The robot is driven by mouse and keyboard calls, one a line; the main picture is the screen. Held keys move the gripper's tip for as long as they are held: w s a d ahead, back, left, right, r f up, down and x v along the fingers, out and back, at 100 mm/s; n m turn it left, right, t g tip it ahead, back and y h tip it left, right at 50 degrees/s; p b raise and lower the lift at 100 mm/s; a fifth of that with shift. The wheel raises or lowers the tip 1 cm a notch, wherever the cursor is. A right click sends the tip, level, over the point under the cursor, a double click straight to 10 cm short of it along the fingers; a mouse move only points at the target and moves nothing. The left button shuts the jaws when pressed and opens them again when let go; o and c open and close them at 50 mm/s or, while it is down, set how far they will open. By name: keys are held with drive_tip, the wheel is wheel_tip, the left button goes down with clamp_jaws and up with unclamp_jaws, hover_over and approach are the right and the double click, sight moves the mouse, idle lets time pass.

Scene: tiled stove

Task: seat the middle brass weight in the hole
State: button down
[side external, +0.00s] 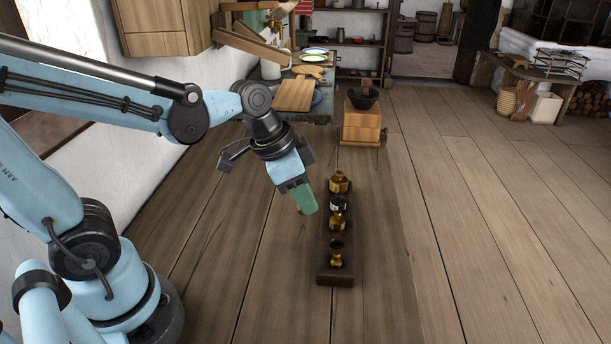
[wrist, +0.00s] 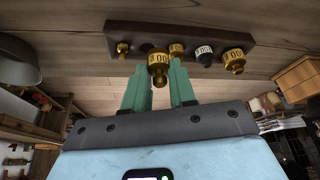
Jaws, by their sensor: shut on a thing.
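In the side view my gripper (side external: 305,200) is left of the dark wooden block (side external: 323,272), and the fingers hide most of the held weight (side external: 299,210). The wrist view shows the block (wrist: 218,39) with an empty dark hole (wrist: 146,48) between a small brass weight (wrist: 122,49) and another brass weight (wrist: 175,49). The held weight is apart from the hole.
A black-and-white weight (wrist: 204,54) and a large brass weight (wrist: 234,61) stand in the block's other places. A wooden grinder with a dark bowl (side external: 361,122) stands beyond the block. The floor (side external: 480,240) right of the block is clear.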

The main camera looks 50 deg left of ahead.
drive_tip(key=w+d, duration=0.4)
drive_tip(key=d, duration=0.1)
drive_tip(key=shift+f, duration=0.15)
drive_tip(key=shift+f, duration=2.9)
drive_tip(key=shift+f, duration=0.9)
drive_tip(key=c, duration=0.8)
unclamp_jaws()
drive_tip(key=shift+c, duration=0.2)
drive_tip(key=v, duration=1.2)
